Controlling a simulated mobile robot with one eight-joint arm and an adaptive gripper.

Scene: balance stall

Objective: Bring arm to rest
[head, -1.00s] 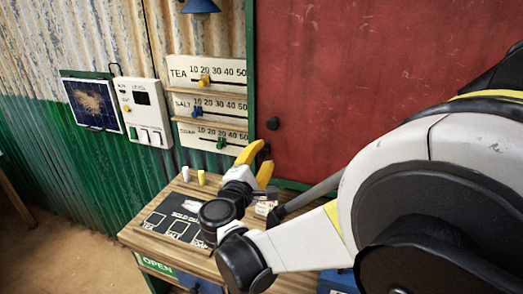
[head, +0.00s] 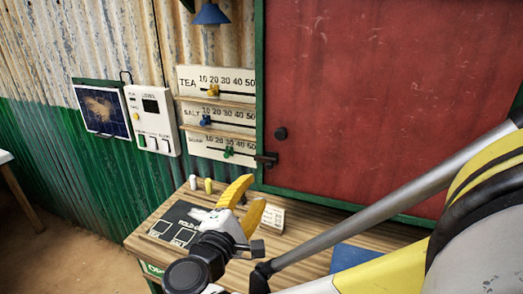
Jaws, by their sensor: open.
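My gripper (head: 254,192) is in the middle of the head view, above the wooden counter (head: 310,240). Its two yellow fingers are spread apart, with nothing visible between them. They point up and to the right, toward the wall behind the counter. My arm reaches in from the right side of the picture and hides part of the counter's front and right.
A dark board (head: 180,222) marked TEA and SALT lies on the counter, near a white peg (head: 193,183) and a yellow peg (head: 208,186). A small card (head: 273,216) stands beside my gripper. Slider scales (head: 215,82) and a red shutter (head: 370,90) stand behind.

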